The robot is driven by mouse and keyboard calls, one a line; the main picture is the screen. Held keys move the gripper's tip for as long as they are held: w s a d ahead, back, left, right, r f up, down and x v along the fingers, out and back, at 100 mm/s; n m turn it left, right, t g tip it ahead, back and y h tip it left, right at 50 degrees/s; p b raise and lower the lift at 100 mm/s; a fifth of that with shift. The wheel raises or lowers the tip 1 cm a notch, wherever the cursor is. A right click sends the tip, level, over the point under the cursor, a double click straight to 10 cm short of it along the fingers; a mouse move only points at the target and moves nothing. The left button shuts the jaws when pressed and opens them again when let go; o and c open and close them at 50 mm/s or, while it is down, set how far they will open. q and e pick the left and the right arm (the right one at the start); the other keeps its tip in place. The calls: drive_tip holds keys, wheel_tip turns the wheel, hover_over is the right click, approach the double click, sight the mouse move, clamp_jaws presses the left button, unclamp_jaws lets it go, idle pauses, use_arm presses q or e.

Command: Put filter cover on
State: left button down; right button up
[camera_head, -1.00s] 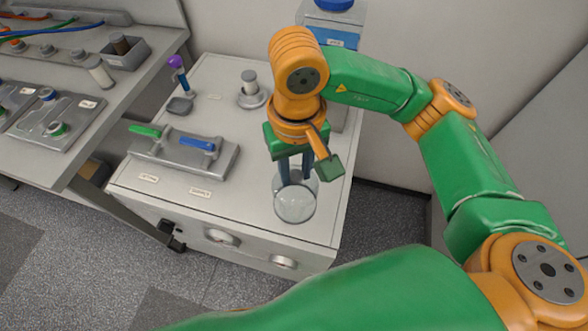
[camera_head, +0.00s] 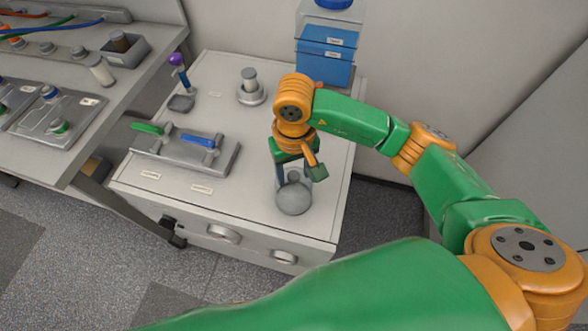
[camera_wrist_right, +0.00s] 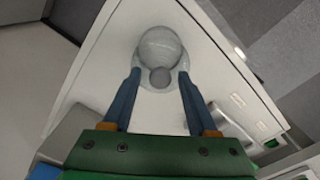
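A clear, domed glass cover (camera_head: 293,200), which I take to be the filter cover, sits near the front right of the white cabinet top. The right wrist view shows its round dome (camera_wrist_right: 162,46) and small knob (camera_wrist_right: 160,78). My right gripper (camera_head: 289,179) is low over the cover, pointing down. In the wrist view its blue fingers (camera_wrist_right: 159,72) are apart, one on each side of the knob, with gaps visible. A pale cylinder on a round grey base (camera_head: 250,91), possibly the filter, stands farther back on the cabinet. My left gripper is out of view.
A grey block with green and blue handles (camera_head: 185,152) lies left of the cover. A purple-topped tool (camera_head: 181,80) stands behind it. A blue container (camera_head: 325,62) stands at the back right. A bench (camera_head: 100,110) with several fittings adjoins at left.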

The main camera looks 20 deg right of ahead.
drive_tip(key=shift+r+p, duration=0.35)
drive_tip(key=shift+p, duration=0.05)
drive_tip(key=shift+w+r+b, duration=0.1)
drive_tip(key=shift+r+b, duration=0.2)
drive_tip(key=shift+b, duration=0.1)
wheel_tip(320, 180, up, 11)
drive_tip(key=shift+b, duration=0.35)
